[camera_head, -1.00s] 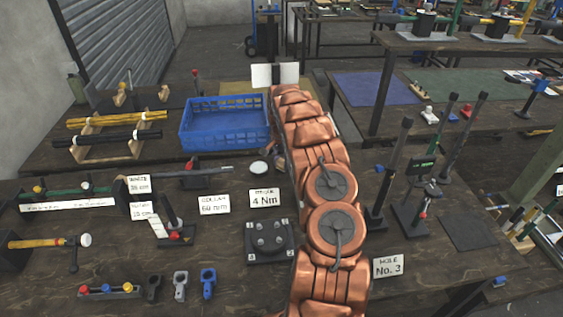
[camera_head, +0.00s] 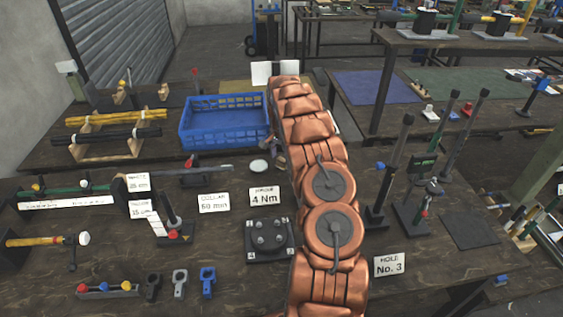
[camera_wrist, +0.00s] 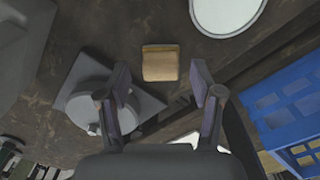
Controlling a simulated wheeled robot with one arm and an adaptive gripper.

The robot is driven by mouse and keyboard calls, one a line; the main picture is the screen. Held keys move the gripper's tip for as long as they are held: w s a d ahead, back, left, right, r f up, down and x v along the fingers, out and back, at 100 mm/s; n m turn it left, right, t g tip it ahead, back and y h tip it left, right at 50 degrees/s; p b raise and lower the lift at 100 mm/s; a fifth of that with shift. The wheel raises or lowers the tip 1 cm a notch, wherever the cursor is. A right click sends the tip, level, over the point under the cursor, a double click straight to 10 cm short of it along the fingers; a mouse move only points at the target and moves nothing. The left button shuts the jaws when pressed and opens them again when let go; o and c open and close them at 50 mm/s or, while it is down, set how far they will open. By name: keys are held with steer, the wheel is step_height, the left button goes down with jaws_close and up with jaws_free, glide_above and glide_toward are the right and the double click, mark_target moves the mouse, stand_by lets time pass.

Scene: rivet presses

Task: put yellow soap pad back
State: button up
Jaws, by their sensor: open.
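The yellow soap pad (camera_wrist: 160,63) shows in the wrist view as a small tan-yellow block with a paler edge. It appears to lie flat on the dark wooden surface. My gripper (camera_wrist: 163,84) is open, its two fingers on either side of the pad's line, with the pad just beyond the fingertips. I see no contact. In the head view my copper arm hides the gripper, and I cannot make out the pad there.
In the wrist view a grey round object on a square plate (camera_wrist: 153,104) sits beside the left finger. A white round dish (camera_wrist: 200,24) is at the top right. The blue crate (camera_wrist: 257,101) is at the right and also stands left of my arm in the head view (camera_head: 222,140).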

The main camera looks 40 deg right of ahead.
mark_target(281, 159)
step_height(281, 159, up, 9)
steer(key=b, duration=0.3)
steer(key=s+a+r+n, duration=0.3)
steer(key=s+a+r, duration=0.1)
steer(key=a, duration=0.5)
steer(key=s+a+r+n, duration=0.2)
steer(key=s+a+r, duration=0.25)
steer(key=a, duration=0.45)
steer(key=s+a+r+n, duration=0.3)
steer(key=a+r, duration=0.2)
steer(key=a, duration=0.4)
steer(key=s+a+f+n, duration=0.1)
steer(key=s+a+n, duration=0.1)
steer(key=s+a, duration=0.3)
steer(key=s+a+f+n+g, duration=0.1)
steer(key=s+a+n, duration=0.2)
steer(key=s, duration=1)
steer(key=s+a+f+n, duration=0.2)
steer(key=s+a+n, duration=0.1)
steer(key=s+a, duration=0.5)
steer(key=shift+s+a+g, duration=0.3)
steer(key=shift+s, duration=0.35)
steer(key=shift+c, duration=0.4)
